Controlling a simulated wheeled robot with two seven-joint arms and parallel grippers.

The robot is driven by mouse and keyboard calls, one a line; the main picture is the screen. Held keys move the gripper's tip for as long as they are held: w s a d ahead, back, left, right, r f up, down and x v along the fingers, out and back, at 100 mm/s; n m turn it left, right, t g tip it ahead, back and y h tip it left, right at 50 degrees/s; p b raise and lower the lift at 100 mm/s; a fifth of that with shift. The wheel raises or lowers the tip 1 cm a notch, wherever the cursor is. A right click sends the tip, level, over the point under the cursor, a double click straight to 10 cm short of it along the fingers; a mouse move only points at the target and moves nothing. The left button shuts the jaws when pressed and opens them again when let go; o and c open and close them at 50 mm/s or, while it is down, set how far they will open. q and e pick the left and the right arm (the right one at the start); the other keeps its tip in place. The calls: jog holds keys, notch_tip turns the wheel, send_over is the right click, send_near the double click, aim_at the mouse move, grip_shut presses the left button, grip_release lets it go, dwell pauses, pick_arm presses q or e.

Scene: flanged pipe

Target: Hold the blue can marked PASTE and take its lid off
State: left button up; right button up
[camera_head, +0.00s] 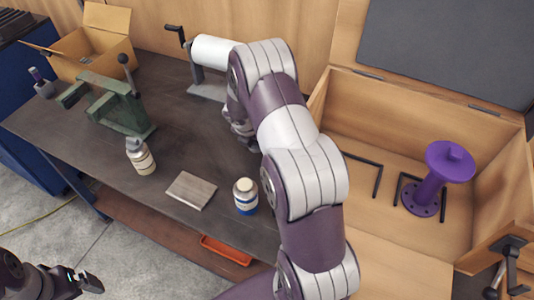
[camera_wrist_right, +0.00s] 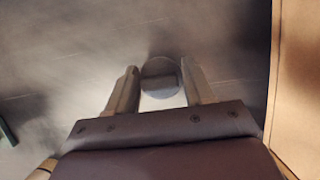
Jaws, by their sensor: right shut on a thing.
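My right gripper (camera_wrist_right: 160,88) is shut on a round grey thing (camera_wrist_right: 159,70) in the right wrist view, one finger on each side of it. I see its flat round top; its sides, colour and any marking are hidden. In the head view the right gripper (camera_head: 240,128) is low over the bench, mostly behind my own arm. No PASTE marking is readable. A white jar with a blue band and beige lid (camera_head: 245,197) stands on the bench, apart from the gripper. My left gripper (camera_head: 85,281) is at the lower left, away from the bench; its finger opening is unclear.
The dark bench (camera_head: 105,150) carries a green vise (camera_head: 115,105), a cream bottle (camera_head: 141,157), a wooden block (camera_head: 191,190), a paper roll stand (camera_head: 213,52) and a cardboard box (camera_head: 95,45). An open wooden crate (camera_head: 400,110) at right holds a purple flanged pipe (camera_head: 432,185).

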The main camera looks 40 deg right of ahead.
aim_at(255, 146)
notch_tip(255, 146, down, 4)
jog(key=shift+w+f+b, duration=0.1)
jog(key=shift+f+b, duration=0.05)
jog(key=shift+b, duration=0.2)
jog(key=shift+f, duration=0.15)
jog(key=o, duration=1.2)
jog(key=shift+c, duration=0.2)
